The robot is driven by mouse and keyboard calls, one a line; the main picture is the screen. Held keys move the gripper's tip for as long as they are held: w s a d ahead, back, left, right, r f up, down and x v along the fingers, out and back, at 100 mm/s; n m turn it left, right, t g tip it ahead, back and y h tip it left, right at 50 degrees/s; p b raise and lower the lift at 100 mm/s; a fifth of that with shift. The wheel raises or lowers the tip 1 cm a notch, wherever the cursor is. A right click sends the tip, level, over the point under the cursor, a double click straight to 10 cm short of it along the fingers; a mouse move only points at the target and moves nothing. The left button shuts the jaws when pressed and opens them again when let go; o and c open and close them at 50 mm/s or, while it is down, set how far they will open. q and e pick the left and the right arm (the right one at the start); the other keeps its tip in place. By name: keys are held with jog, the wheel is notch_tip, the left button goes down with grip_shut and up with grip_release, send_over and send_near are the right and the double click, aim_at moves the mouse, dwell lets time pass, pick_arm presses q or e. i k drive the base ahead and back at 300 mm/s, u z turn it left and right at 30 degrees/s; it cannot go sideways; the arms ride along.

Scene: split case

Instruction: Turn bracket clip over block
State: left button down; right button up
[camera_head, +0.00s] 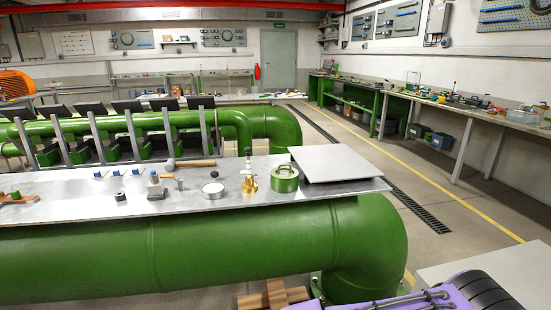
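Neither of my grippers shows in the head view. I cannot tell for sure which part is the bracket clip or which is the block. Small blue-and-grey parts (117,172) stand in a row on the left half of the metal bench top (150,203). A grey block-like part (156,187) stands upright in front of them, with a small dark part (119,197) to its left. An orange-and-dark part (17,198) lies at the far left of the bench top.
A hammer (195,164), round white-topped part (213,190), brass fitting (249,184) and green cylinder (285,179) are on the bench top. A flat grey plate (343,163) covers its right end. Large green pipe (240,247) runs below. Open floor (445,215) lies right.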

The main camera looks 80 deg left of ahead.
aim_at(170, 176)
jog(key=z, duration=0.1)
jog(key=k, duration=2)
jog(key=u, duration=0.4)
